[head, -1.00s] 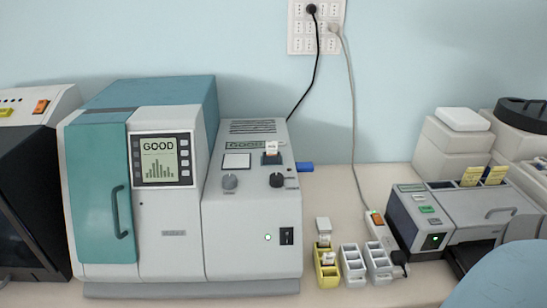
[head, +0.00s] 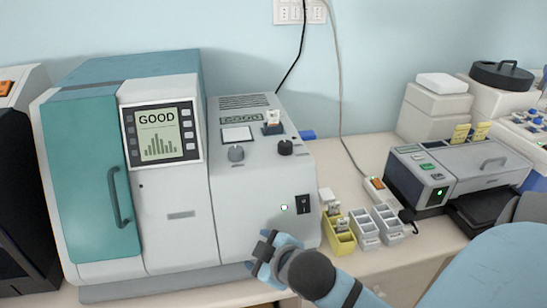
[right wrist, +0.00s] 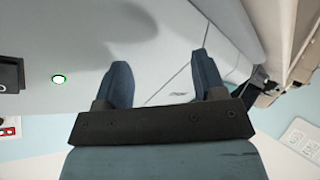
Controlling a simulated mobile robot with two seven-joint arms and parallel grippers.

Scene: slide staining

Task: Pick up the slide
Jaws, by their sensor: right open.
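A small white slide with an orange mark (head: 273,118) stands upright in a dark slot on top of the grey and teal machine (head: 180,240). More slides (head: 342,224) stand in a yellow rack (head: 340,242) on the table, right of the machine. My right gripper (head: 262,258) is in front of the machine's lower front, below the slot and left of the yellow rack. In the right wrist view the right gripper (right wrist: 162,72) is open, with nothing between its fingers. My left gripper is not in view.
Two grey racks (head: 364,230) stand right of the yellow one. A power strip (head: 378,190) and a grey device (head: 455,165) with yellow labels are farther right. Knobs (head: 285,147) sit in front of the slot. A cable hangs down the wall behind.

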